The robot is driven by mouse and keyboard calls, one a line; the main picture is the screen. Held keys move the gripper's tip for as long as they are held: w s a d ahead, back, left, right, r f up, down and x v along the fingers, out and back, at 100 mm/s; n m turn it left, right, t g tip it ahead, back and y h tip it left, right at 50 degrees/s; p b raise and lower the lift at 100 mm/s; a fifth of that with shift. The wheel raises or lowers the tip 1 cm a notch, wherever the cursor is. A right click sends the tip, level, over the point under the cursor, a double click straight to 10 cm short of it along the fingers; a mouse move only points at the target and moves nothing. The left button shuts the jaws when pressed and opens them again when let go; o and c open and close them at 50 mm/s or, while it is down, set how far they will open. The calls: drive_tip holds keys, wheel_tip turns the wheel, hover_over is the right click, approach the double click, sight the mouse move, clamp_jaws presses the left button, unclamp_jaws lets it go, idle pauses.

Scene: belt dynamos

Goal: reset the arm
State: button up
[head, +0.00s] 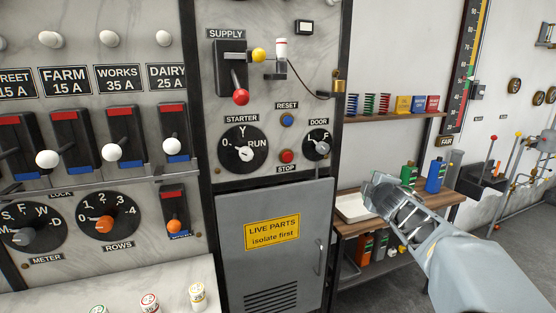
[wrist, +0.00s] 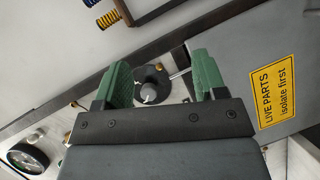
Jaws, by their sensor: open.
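My gripper (head: 376,188) shows in the head view at the right of the grey cabinet, in front of the lower shelf. My grey arm runs from it to the lower right corner. In the wrist view, my gripper (wrist: 158,85) has two green fingers standing wide apart, with nothing held between them. The door knob (wrist: 150,92) shows behind the gap between the fingers in the wrist view. In the head view the door knob (head: 317,148) sits up and left of my gripper, apart from it.
The cabinet door (head: 262,268) bears a yellow "LIVE PARTS" sign (head: 272,231). Switch panels (head: 100,120) fill the left.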

drive_tip(key=s+a+f+m+g+h+p, duration=0.2)
drive_tip(key=s+f+m+g, duration=0.6)
drive_tip(key=s+f+m, duration=0.45)
drive_tip(key=s+a+g+y+p, duration=0.2)
drive_tip(key=s+a, duration=0.3)
drive_tip(key=s, duration=0.2)
drive_tip(key=s+a+m+g+y+p, duration=0.1)
drive_tip(key=s+a, duration=0.3)
drive_tip(key=s, duration=0.4)
drive_tip(key=shift+s+a+g+y+p, duration=0.2)
drive_tip(key=shift+a+g+y+p, duration=0.15)
drive_tip(key=shift+g+y, duration=0.2)
drive_tip(key=shift+f, duration=0.1)
